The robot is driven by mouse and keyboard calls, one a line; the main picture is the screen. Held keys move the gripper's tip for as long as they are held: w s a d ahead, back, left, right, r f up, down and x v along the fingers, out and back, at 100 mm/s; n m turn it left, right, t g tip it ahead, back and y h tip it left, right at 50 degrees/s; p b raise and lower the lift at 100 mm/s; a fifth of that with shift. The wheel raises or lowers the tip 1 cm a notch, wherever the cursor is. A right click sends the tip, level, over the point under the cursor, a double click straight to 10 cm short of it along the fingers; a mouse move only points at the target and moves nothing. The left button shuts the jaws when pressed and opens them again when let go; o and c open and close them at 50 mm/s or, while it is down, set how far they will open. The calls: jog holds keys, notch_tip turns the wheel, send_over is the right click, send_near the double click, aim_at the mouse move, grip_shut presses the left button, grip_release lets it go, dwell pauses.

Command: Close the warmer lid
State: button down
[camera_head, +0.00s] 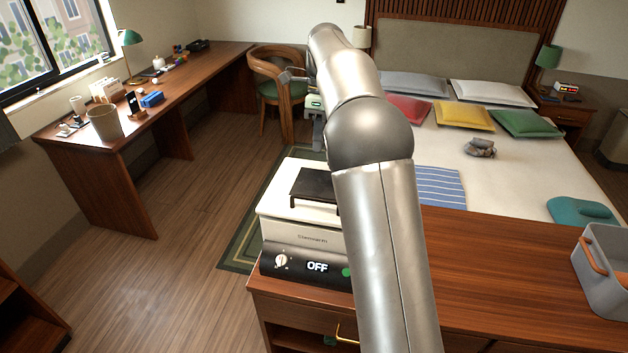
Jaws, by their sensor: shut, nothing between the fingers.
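The warmer (300,235) is a boxy white appliance with a black front panel, a knob and a display reading OFF. It stands at the left end of the wooden counter. A flat dark handle-like piece (314,186) sits raised over its pale top. My arm covers the warmer's right side, so I cannot tell whether the lid is fully down or partly raised. My gripper (318,136) is beyond the warmer and above it in the picture, partly hidden behind my arm. It looks shut and empty, apart from the dark piece.
The wooden counter (500,265) is bare to the right of my arm, up to a grey bin (606,265) with orange handles. The bed (520,170) lies behind the counter. A desk (145,130) and a chair (279,88) stand at the back left, with open floor before them.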

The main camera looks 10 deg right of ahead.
jog(key=p, duration=0.1)
send_over(315, 208)
jog(key=x, duration=0.3)
jog(key=w+d+x, duration=0.1)
jog(key=x, duration=0.3)
jog(key=w+x, duration=0.1)
jog(key=x, duration=0.3)
jog(key=shift+w+d+f, duration=0.1)
jog(key=shift+w+f, duration=0.05)
jog(key=shift+f, duration=0.25)
